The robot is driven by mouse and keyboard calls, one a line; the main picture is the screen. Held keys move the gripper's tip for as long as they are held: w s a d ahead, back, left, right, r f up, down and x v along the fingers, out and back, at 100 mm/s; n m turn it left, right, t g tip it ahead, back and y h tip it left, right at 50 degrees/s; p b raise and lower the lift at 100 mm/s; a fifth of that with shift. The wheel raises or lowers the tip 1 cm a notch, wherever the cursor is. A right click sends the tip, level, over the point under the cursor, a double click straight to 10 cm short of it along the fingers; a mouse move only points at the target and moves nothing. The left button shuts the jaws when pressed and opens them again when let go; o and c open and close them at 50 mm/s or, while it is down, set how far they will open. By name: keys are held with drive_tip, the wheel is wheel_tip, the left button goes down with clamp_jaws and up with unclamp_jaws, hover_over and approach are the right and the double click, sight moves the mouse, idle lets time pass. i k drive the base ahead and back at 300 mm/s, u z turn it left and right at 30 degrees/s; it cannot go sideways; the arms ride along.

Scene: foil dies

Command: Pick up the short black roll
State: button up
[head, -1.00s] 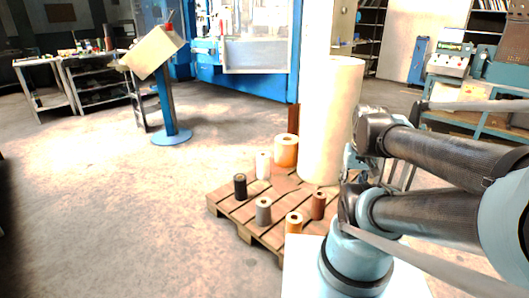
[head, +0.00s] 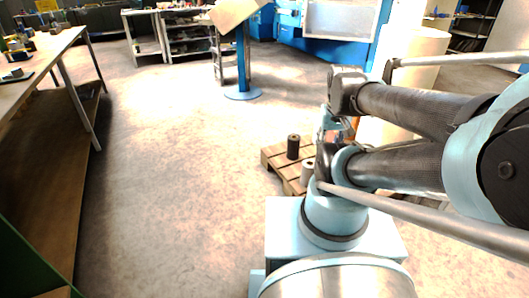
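The short black roll (head: 293,147) stands upright near the left corner of a wooden pallet (head: 275,160). A grey roll (head: 307,172) stands just in front of it, partly behind my arm. My arm crosses the right half of the head view and hides most of the pallet and the other rolls on it. My gripper (head: 331,126) seems to be at the arm's far end, right of the black roll and apart from it in the picture. Its fingers cannot be made out clearly.
A long workbench (head: 42,50) runs along the left side. A blue post on a round base (head: 242,93) stands behind the pallet. A tall cream-coloured roll (head: 418,45) stands behind my arm. The floor between bench and pallet is clear.

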sight(293, 140)
drive_tip(key=u, duration=1.3)
drive_tip(key=i, duration=0.85)
drive_tip(key=z, duration=2.6)
